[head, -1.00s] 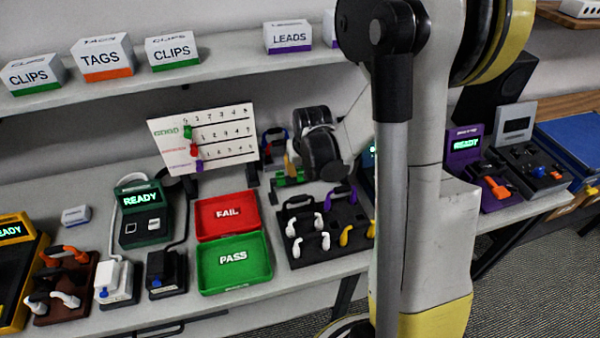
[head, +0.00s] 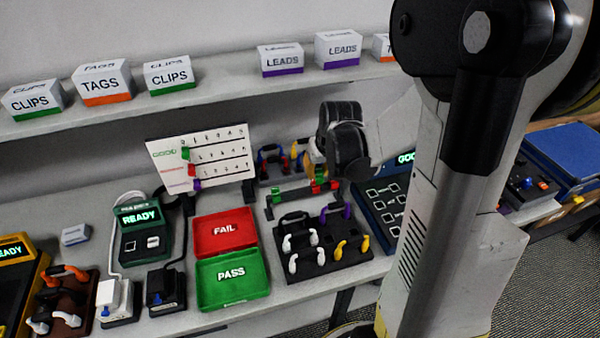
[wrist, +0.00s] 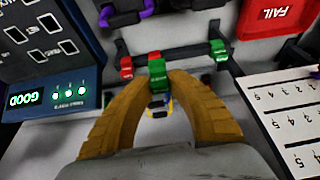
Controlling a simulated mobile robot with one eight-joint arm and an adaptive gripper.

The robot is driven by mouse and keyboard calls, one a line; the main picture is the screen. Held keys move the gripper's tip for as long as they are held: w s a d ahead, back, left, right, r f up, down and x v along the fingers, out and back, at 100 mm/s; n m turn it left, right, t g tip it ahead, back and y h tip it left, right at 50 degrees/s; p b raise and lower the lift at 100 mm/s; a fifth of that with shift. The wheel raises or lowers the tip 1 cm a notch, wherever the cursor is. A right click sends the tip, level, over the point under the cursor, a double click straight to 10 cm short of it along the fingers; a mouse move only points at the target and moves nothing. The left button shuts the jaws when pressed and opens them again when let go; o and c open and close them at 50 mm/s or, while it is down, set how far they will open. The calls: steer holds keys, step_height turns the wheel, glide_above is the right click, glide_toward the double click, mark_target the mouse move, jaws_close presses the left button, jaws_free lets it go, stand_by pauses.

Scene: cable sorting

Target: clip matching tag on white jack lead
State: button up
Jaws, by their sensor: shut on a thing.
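My gripper (head: 311,163) is over the clip rail at the back of the bench. In the wrist view its brown fingers (wrist: 163,76) are closed around a green clip tag (wrist: 157,68), close to the rail (wrist: 185,53). I cannot tell whether the tag is clear of the rail. Red clips (wrist: 126,66) and another green clip (wrist: 218,48) sit on the rail. White jack leads (head: 292,263) lie in the black tray (head: 330,265) in front, with black, purple and yellow leads; I cannot tell which white one is the jack lead.
A red FAIL tray (head: 224,228) and a green PASS tray (head: 232,277) lie left of the lead tray. A blue tester (head: 384,205) stands to its right, reading GOOD. A chart board (head: 205,160) stands behind, and a rack of coloured leads (head: 272,160) is behind the rail.

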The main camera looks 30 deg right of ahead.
steer(key=s+d+r+p, duration=0.3)
steer(key=r, duration=0.3)
steer(key=shift+s, duration=0.35)
steer(key=shift+f, duration=0.1)
